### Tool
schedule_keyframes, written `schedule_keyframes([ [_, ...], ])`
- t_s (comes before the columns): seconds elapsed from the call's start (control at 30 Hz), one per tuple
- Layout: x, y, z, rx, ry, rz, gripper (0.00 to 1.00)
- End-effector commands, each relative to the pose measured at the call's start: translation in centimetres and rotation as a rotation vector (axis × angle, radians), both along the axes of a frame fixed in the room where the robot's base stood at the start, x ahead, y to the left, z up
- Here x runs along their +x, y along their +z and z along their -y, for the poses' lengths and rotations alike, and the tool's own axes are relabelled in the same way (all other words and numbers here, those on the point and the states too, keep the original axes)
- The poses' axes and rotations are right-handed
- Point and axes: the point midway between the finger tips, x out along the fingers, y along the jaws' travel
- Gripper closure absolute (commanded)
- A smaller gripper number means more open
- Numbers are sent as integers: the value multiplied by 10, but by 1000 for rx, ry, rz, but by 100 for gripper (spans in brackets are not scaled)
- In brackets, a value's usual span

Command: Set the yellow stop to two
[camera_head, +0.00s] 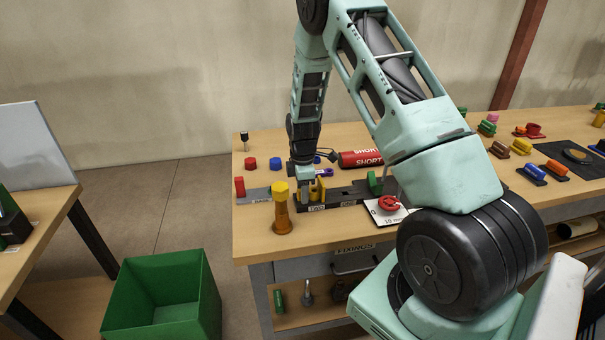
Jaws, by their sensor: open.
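The yellow stop (319,188) stands upright on a dark rail (343,191) on the wooden workbench. A label reading TWO (317,207) is on the front of the rail, just below the stop. Another label (348,204) to its right is too small to read surely. My gripper (308,188) points down at the stop, with its jaws open. Its fingers are small and partly hidden, so I cannot tell whether they touch the stop or straddle it.
A green block (375,183) and a red valve-like part (389,203) are to the right. A red cylinder (360,159) lies behind. A green bin (165,300) is on the floor.

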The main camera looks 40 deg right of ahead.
Motion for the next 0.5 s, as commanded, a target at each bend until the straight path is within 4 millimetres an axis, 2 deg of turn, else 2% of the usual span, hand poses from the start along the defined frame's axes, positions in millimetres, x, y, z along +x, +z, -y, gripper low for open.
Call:
schedule_keyframes([
  [0.17,1,25,1,-3,0,6,58],
  [0.5,1,105,1,-2,0,8,58],
])
